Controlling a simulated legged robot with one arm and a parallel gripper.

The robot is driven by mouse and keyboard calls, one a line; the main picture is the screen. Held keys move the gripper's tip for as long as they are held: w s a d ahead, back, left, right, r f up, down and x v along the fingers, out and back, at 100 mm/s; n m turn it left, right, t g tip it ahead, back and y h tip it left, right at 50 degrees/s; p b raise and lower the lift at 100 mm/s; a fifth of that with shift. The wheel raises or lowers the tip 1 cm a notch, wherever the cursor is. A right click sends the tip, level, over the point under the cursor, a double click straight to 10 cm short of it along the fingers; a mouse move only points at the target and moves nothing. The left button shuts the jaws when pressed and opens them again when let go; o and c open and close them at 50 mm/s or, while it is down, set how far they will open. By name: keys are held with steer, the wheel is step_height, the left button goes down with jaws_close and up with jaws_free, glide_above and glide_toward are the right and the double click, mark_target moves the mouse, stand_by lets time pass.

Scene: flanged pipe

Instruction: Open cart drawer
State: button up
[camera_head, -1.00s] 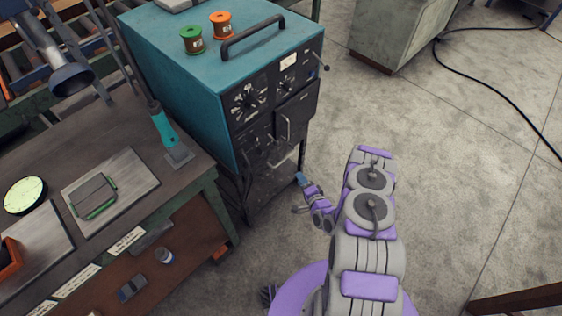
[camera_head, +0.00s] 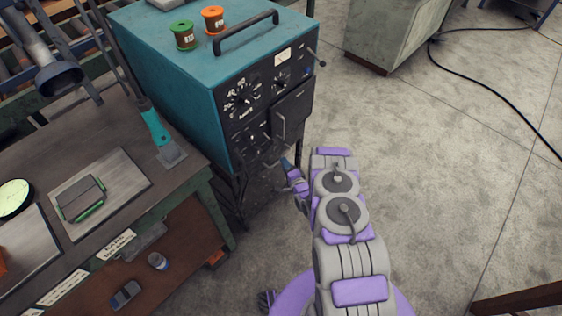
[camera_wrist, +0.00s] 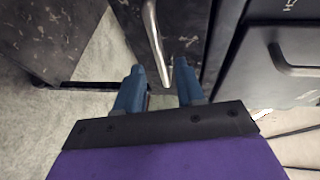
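The teal cart cabinet (camera_head: 172,70) stands left of my arm, its black front facing me. Its front has dials and metal pull handles, one of which (camera_head: 281,127) shows in the head view. In the wrist view a bar handle (camera_wrist: 155,38) on a dark scratched front runs down toward the gap between my fingertips. A second dark handle (camera_wrist: 296,70) sits on a panel at the right. My gripper (camera_wrist: 160,78) is open, with two blue fingers apart and nothing held. In the head view my gripper (camera_head: 286,164) is close to the lower cabinet front, which it partly hides.
A workbench (camera_head: 120,205) with a metal plate and tools stands at the left. Green (camera_head: 184,36) and orange (camera_head: 213,20) spools sit on the cabinet top. A grey cabinet (camera_head: 385,35) stands at the back.

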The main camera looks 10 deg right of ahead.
steer(key=shift+b+x, duration=0.5)
steer(key=shift+x, duration=1.9)
steer(key=shift+c, duration=0.5)
steer(key=shift+f, duration=0.1)
jaws_close()
